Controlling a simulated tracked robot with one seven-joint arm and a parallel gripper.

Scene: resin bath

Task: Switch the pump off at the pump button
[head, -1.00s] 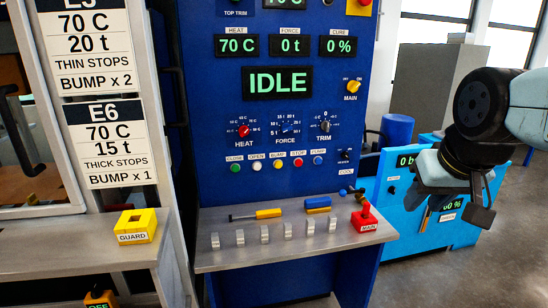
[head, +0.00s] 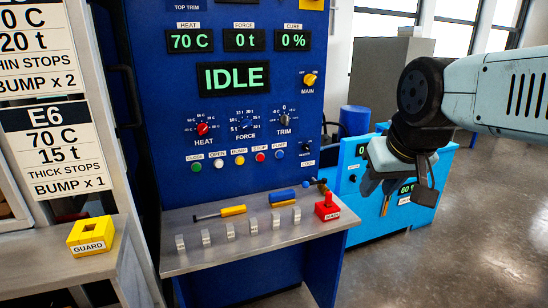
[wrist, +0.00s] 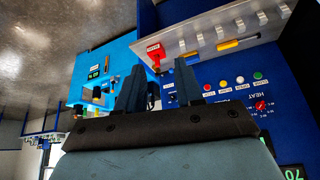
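The blue press panel carries a row of small buttons. The rightmost, a blue button (head: 280,154), has a small label above it that seems to read PUMP. In the wrist view the panel is upside down, and I cannot make out that blue button beside the right finger. A light blue cabinet (head: 352,165) with green displays stands right of the panel, partly hidden behind my gripper. My gripper (head: 398,200) hangs in front of this cabinet, right of the panel and apart from the buttons. In the wrist view my gripper (wrist: 159,64) has its fingers apart with nothing between them.
A yellow GUARD block (head: 90,235) sits at left. Floor at right is clear.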

